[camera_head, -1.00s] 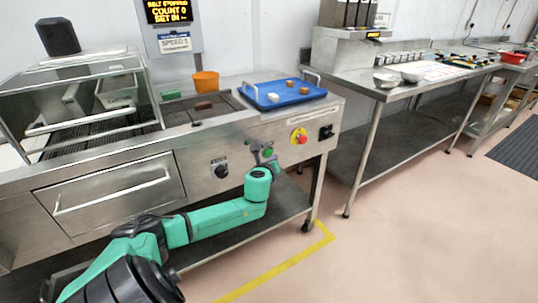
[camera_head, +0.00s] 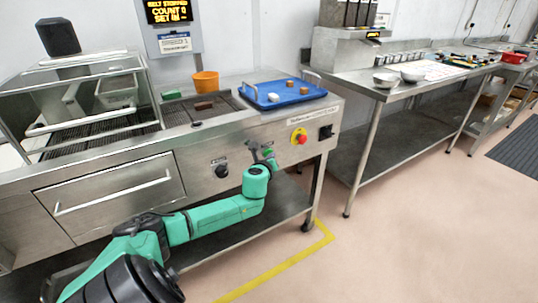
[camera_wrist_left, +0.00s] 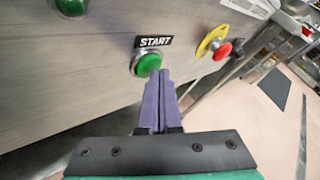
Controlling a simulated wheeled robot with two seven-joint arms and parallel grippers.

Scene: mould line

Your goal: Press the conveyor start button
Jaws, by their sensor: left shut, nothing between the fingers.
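The green start button (camera_wrist_left: 146,63) sits on the steel front panel under a black START label (camera_wrist_left: 153,41) in the left wrist view. It also shows, small and partly covered, in the head view (camera_head: 268,152). My left gripper (camera_wrist_left: 159,75) is shut and empty, its purple fingers together. Their tips overlap the button's lower right edge in the wrist view; I cannot tell whether they touch it. In the head view my left gripper (camera_head: 259,153) is at the panel beside the button. My right gripper is not in view.
A red button on a yellow plate (camera_head: 299,136) is right of the start button, with a black switch (camera_head: 326,132) further right. A blue tray (camera_head: 283,97) lies above. The display (camera_head: 168,11) reads belt stopped, count 0.

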